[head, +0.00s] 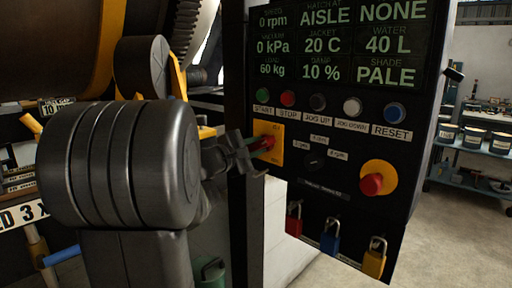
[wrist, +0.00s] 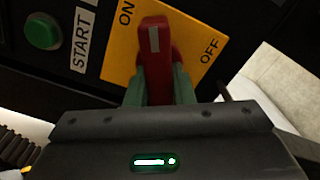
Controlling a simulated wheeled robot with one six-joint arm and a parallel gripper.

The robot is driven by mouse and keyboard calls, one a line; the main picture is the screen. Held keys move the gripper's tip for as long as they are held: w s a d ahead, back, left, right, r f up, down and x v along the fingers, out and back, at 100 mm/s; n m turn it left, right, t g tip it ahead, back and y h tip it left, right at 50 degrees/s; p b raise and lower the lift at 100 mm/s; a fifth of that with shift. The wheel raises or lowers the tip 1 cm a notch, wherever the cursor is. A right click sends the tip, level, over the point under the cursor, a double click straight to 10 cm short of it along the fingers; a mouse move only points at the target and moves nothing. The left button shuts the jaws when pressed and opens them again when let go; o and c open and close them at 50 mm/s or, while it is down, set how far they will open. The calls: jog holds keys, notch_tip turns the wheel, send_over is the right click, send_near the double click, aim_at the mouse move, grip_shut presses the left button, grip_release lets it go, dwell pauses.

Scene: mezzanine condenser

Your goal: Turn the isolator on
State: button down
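The isolator is a red handle (wrist: 154,50) on a yellow plate (wrist: 112,55) marked ON and OFF. In the wrist view the handle, with a pale stripe, points up the picture between the ON mark at upper left and the OFF mark at right. My gripper (wrist: 159,84) has its green fingers close on both sides of the handle, seemingly touching it. In the head view my gripper (head: 262,146) reaches the yellow plate (head: 273,158) from the left. It hides much of the handle (head: 267,143) there.
The black panel holds a green START button (wrist: 42,32), a row of other buttons, and a red emergency knob (head: 372,184) on yellow. Red, blue and yellow padlocks (head: 330,237) hang below. A blue shelf cart (head: 470,160) stands at right, with open floor before it.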

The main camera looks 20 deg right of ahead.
jog(key=shift+f+n+b, duration=0.25)
jog(key=shift+n+b, duration=0.35)
jog(key=shift+b, duration=0.05)
jog(key=shift+r+n+b, duration=0.1)
jog(key=shift+n+b, duration=0.35)
jog(key=shift+n, duration=0.65)
jog(key=c, duration=1.2)
grip_release()
jog(key=shift+c, duration=0.2)
jog(key=b+v, duration=0.1)
jog(key=v, duration=1.3)
jog(key=shift+d, duration=0.2)
